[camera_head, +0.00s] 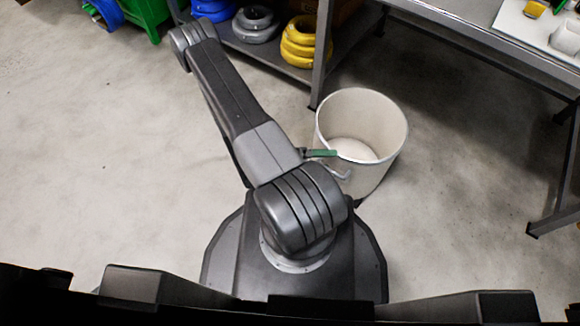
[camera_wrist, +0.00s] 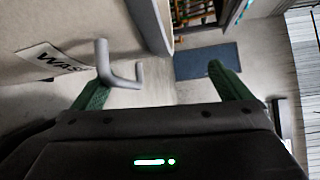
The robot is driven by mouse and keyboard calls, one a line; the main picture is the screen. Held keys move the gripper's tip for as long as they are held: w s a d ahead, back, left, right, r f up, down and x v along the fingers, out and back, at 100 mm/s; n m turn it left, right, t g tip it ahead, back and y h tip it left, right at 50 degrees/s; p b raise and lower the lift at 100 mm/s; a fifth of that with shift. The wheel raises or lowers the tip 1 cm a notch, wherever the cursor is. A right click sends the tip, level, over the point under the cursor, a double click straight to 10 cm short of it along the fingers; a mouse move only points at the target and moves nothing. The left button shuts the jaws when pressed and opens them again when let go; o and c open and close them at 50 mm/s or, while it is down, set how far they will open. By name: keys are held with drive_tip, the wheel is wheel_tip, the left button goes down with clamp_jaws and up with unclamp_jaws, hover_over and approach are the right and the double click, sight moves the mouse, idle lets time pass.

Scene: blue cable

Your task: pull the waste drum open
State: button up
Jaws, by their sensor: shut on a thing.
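The waste drum (camera_head: 391,153) is a pale, round, open-topped bin standing on the floor right of my arm in the head view. Its inside looks empty. In the wrist view its wall fills the upper left, with a label (camera_wrist: 48,64) reading "WAS". A grey bent bar handle (camera_wrist: 126,80) sticks out from it. In the head view one green finger (camera_head: 321,153) shows at the drum's near-left rim.
A metal shelf (camera_head: 262,62) with grey and yellow cable coils stands behind the drum. A workbench (camera_head: 480,40) is at the upper right, its leg on the floor. A green crate (camera_head: 143,14) is at the upper left. The floor at left is clear.

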drive_tip(key=shift+s+a+f+b, duration=0.1)
drive_tip(key=shift+s+a+b, duration=0.1)
drive_tip(key=shift+a, duration=0.75)
drive_tip(key=shift+s+a+b, duration=0.1)
drive_tip(key=shift+a+b, duration=0.05)
drive_tip(key=shift+a, duration=0.75)
drive_tip(key=c, duration=0.4)
drive_tip(key=shift+s+a, duration=0.1)
drive_tip(key=shift+a, duration=0.2)
drive_tip(key=c, duration=0.6)
drive_tip(key=shift+s+a+f+b, duration=0.2)
drive_tip(key=shift+s+a+b, duration=0.05)
drive_tip(key=shift+a, duration=0.7)
drive_tip(key=shift+s+a+f+b, duration=0.15)
drive_tip(key=shift+s+a+b, duration=0.05)
drive_tip(key=shift+a, duration=0.7)
drive_tip(key=shift+s+a+f+b, duration=0.2)
drive_tip(key=shift+s+a+b, duration=0.05)
drive_tip(key=shift+a, duration=0.7)
drive_tip(key=shift+c, duration=0.2)
